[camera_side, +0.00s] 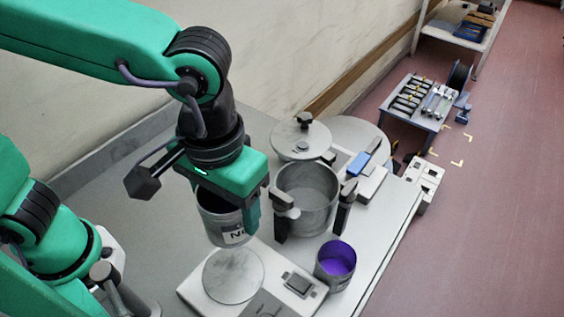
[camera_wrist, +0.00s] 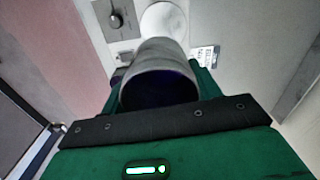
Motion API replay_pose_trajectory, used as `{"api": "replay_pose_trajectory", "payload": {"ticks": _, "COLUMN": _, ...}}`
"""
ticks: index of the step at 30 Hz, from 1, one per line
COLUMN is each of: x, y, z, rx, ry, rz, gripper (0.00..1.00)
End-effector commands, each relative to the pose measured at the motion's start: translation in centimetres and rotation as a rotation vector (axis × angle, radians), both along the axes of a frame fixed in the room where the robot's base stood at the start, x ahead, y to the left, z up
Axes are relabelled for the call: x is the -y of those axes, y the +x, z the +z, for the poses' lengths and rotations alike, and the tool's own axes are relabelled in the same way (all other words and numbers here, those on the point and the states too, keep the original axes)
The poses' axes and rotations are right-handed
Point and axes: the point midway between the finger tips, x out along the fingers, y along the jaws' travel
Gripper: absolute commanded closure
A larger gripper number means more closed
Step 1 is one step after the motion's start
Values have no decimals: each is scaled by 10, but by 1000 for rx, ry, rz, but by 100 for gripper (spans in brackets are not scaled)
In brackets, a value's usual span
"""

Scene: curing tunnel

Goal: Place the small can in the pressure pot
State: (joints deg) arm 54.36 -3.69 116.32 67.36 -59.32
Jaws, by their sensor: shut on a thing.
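My gripper (camera_side: 226,200) is shut on a grey can (camera_side: 219,222) with a white label that begins with "N". The can hangs upright above the bench, over the back edge of a scale's round plate. In the wrist view the can (camera_wrist: 160,66) sits between the fingers, its dark bluish inside showing. The pressure pot (camera_side: 310,205) is a wide grey metal pot, open at the top, to the right of my gripper, with black clamps at its sides. A second can (camera_side: 332,276), grey with a purple inside, stands on the bench at front right.
The scale (camera_side: 290,287) with its round plate (camera_side: 233,275) lies below and in front of the held can. A round lid with a black knob (camera_side: 304,120) lies behind the pot. A blue item (camera_side: 358,165) sits on a grey box to the pot's right.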

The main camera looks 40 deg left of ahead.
Motion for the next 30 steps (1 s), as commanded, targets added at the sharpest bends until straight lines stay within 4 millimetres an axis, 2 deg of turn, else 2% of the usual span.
{"api": "replay_pose_trajectory", "payload": {"ticks": 5, "x": 7, "y": 29, "z": 3, "rx": 0, "ry": 0, "rz": -7, "gripper": 66}}
{"api": "replay_pose_trajectory", "payload": {"ticks": 12, "x": 15, "y": 82, "z": 5, "rx": 0, "ry": 1, "rz": -30, "gripper": 66}}
{"api": "replay_pose_trajectory", "payload": {"ticks": 21, "x": 12, "y": 149, "z": 3, "rx": 0, "ry": 0, "rz": -59, "gripper": 66}}
{"api": "replay_pose_trajectory", "payload": {"ticks": 30, "x": 5, "y": 190, "z": -1, "rx": 0, "ry": 0, "rz": -78, "gripper": 66}}
